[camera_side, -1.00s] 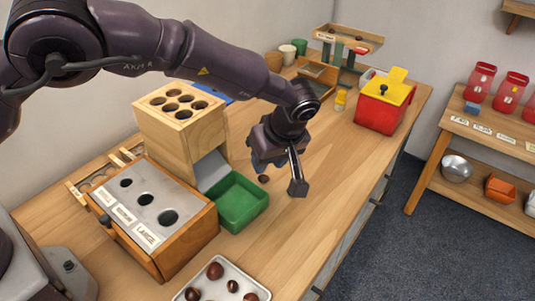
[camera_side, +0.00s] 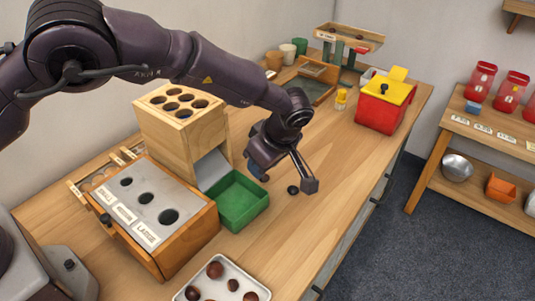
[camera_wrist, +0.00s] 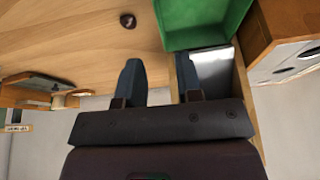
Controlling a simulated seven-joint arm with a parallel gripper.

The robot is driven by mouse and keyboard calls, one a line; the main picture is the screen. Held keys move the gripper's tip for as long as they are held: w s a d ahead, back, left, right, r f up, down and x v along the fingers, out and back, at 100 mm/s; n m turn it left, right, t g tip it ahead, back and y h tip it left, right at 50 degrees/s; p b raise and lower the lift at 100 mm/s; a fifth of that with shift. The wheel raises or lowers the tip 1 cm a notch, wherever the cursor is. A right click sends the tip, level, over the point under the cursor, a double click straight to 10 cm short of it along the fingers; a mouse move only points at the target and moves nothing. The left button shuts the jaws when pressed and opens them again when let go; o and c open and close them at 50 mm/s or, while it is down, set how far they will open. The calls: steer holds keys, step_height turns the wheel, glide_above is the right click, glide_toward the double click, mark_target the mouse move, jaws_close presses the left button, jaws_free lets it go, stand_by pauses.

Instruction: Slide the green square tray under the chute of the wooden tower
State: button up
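The green square tray (camera_side: 241,203) sits on the bench, just in front of the grey chute (camera_side: 211,171) of the wooden tower (camera_side: 181,128). From this angle I cannot tell whether its edge is under the chute's lip. In the wrist view, the tray (camera_wrist: 203,22) is at the top right and the chute (camera_wrist: 212,72) is below it. My gripper (camera_side: 258,173) is close to the tray's far right side, its fingertips mostly hidden by its body. In the wrist view, my gripper (camera_wrist: 158,78) has its fingers apart, with nothing between them; the right finger overlaps the chute.
A small dark round thing, seemingly a chestnut (camera_side: 293,190), lies on the bench right of the tray. The wooden sorter box (camera_side: 152,215) stands left, and a white tray (camera_side: 258,280) of chestnuts is in front. A red box (camera_side: 381,107) stands back right.

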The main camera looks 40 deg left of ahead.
mark_target(252, 183)
steer(key=x, duration=1)
jaws_close()
jaws_free()
steer(key=v, duration=1.3)
